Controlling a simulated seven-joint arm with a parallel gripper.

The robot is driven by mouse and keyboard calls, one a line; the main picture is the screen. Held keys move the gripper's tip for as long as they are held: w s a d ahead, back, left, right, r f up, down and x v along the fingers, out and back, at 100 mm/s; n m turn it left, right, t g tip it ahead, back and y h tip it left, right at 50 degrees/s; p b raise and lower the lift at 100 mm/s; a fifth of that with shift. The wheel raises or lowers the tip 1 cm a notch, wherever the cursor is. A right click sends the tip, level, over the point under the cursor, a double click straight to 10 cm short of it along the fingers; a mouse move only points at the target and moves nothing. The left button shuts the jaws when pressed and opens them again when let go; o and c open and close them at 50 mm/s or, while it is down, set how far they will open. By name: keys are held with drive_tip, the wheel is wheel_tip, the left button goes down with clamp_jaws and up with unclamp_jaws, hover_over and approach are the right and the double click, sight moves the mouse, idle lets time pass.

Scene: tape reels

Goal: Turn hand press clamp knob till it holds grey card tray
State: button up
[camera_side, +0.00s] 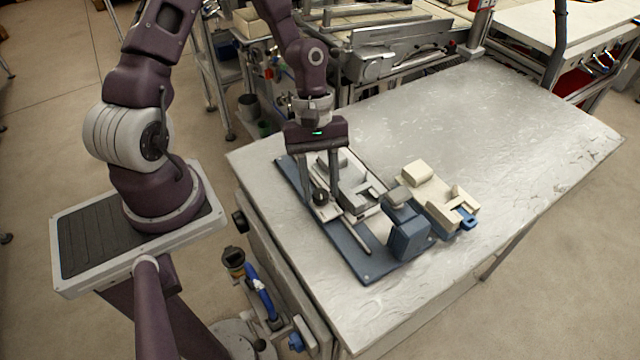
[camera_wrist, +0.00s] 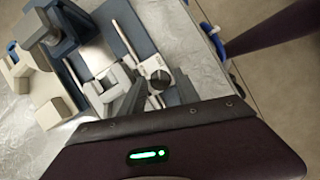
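The hand press clamp has a round dark knob (camera_side: 320,197) on the left side of a blue base plate (camera_side: 362,262). In the wrist view the knob (camera_wrist: 160,79) has a light grey bracket beside it. A light grey part with a notch (camera_side: 350,188), which may be the grey card tray, lies just right of the knob; it also shows in the wrist view (camera_wrist: 113,83). My gripper (camera_side: 319,195) points down over the knob with its two fingers apart. In the wrist view the fingers (camera_wrist: 155,92) stand near the knob; I cannot tell whether either touches it.
A blue upright block with a grey top (camera_side: 408,235) stands on the right of the plate. A cream fixture (camera_side: 425,190) with a small blue part (camera_side: 468,219) lies beyond it. A thin rod (camera_side: 357,236) lies along the plate. The metal table (camera_side: 510,140) is clear to the right.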

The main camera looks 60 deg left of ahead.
drive_tip(key=shift+d+f, duration=0.1)
drive_tip(key=shift+f, duration=0.05)
clamp_jaws()
